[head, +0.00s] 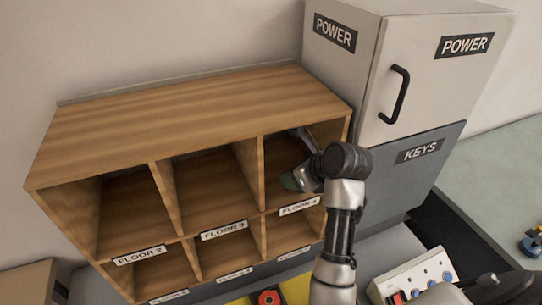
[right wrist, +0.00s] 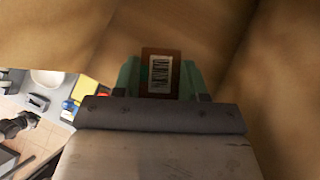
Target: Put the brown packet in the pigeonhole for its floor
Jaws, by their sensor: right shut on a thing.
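The brown packet (right wrist: 147,80) shows in the right wrist view, upright between the green fingertips of my right gripper (right wrist: 160,82). It bears a white barcode label; I cannot read a floor on it. In the head view my right gripper (head: 290,181) reaches into the upper right pigeonhole, labelled FLOOR 4 (head: 299,205). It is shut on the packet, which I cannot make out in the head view. Wooden walls surround it in the wrist view. The wooden rack (head: 190,100) also has FLOOR 2 (head: 139,255) and FLOOR 3 (head: 224,230) pigeonholes.
A grey cabinet marked POWER (head: 440,70) and KEYS (head: 420,151) stands close on the rack's right. A lower row of pigeonholes has labels too small to read. A control box (head: 415,278) with knobs and a red button (head: 267,298) on yellow are in front.

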